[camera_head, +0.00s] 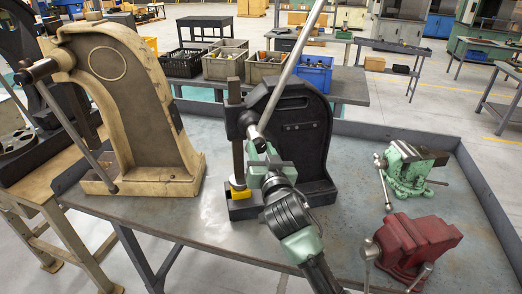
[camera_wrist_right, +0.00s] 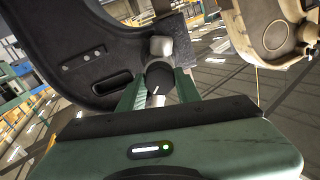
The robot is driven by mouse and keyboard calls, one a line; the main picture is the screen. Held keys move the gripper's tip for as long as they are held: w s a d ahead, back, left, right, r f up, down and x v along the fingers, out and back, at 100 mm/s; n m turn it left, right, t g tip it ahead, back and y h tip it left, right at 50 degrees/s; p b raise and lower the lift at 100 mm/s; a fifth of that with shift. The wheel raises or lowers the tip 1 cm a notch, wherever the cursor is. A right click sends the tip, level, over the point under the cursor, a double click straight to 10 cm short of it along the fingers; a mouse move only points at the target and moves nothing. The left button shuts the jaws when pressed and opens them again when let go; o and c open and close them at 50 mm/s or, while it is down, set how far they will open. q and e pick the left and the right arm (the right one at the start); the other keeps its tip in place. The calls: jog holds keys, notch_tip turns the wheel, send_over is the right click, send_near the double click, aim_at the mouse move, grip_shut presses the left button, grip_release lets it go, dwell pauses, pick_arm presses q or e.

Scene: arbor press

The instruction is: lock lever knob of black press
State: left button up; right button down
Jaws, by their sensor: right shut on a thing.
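The black press (camera_head: 306,125) stands on the metal workbench, with its long steel lever (camera_head: 292,70) tilted up to the right. My right gripper (camera_head: 261,158) reaches up from below to the press's lever hub. In the right wrist view the black round knob (camera_wrist_right: 160,76), with a white mark on it, sits between the two green fingers, and the gripper is shut on it. The press body (camera_wrist_right: 95,60) fills the area behind it. In the head view the knob is mostly hidden by my gripper. My left gripper is not in view.
A tan press (camera_head: 125,100) stands to the left, with its lever reaching over the bench. A green vise (camera_head: 408,168) and a red vise (camera_head: 415,245) sit at the right. A yellow piece (camera_head: 240,194) is at the black press's base. Crates (camera_head: 224,60) stand on a bench behind.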

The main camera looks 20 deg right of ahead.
jog(key=shift+f+m, duration=0.1)
jog(key=shift+m, duration=0.9)
jog(key=c, duration=1)
grip_release()
jog(key=shift+b, duration=0.3)
jog(key=shift+s, duration=0.25)
jog(key=s+b, duration=0.3)
jog(key=s, duration=0.4)
jog(key=shift+s+a, duration=0.15)
jog(key=shift+a, duration=0.2)
